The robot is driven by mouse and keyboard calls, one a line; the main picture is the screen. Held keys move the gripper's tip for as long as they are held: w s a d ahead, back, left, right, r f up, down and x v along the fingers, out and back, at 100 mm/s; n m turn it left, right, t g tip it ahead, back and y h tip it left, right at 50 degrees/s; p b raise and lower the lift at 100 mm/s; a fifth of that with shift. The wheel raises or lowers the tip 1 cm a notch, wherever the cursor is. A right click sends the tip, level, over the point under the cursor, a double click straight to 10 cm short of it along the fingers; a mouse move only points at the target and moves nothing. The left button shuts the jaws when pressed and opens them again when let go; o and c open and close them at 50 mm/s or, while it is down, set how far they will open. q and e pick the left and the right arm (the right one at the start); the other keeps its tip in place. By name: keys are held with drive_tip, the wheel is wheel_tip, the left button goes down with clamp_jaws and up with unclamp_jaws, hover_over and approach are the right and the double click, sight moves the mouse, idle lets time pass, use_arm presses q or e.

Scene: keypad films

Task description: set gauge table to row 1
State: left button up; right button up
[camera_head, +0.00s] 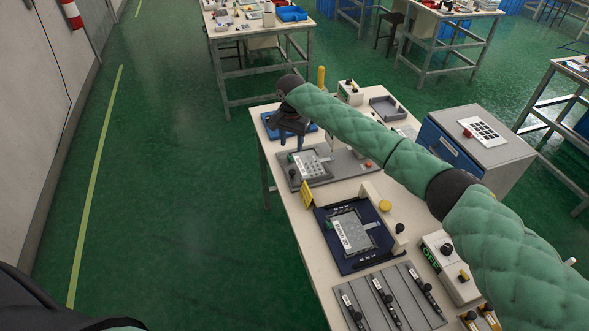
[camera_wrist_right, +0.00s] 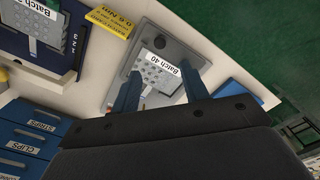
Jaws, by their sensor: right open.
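My left gripper is not in view.
A dark blue fixture (camera_head: 375,258) with a labelled plate stands closer on the bench. A yellow card (camera_head: 306,194) stands between the fixtures. A grey tool rack (camera_head: 428,312), controllers with knobs (camera_head: 436,241) and a blue-fronted cabinet (camera_head: 503,152) lie around. Open green floor is left.

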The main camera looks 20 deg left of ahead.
sight(292, 171)
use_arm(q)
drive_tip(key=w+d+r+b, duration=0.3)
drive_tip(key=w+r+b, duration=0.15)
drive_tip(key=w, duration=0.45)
use_arm(e)
wheel_tip(292, 171, down, 6)
drive_tip(key=shift+w+r, duration=0.15)
drive_tip(key=shift+r, duration=0.1)
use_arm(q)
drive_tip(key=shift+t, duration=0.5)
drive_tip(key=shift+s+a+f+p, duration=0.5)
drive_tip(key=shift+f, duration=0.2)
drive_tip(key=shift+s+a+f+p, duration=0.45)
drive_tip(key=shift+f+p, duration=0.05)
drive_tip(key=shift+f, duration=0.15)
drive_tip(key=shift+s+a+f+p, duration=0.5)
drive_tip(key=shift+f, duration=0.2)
use_arm(e)
drive_tip(key=shift+f, duration=3.8)
clamp_jaws()
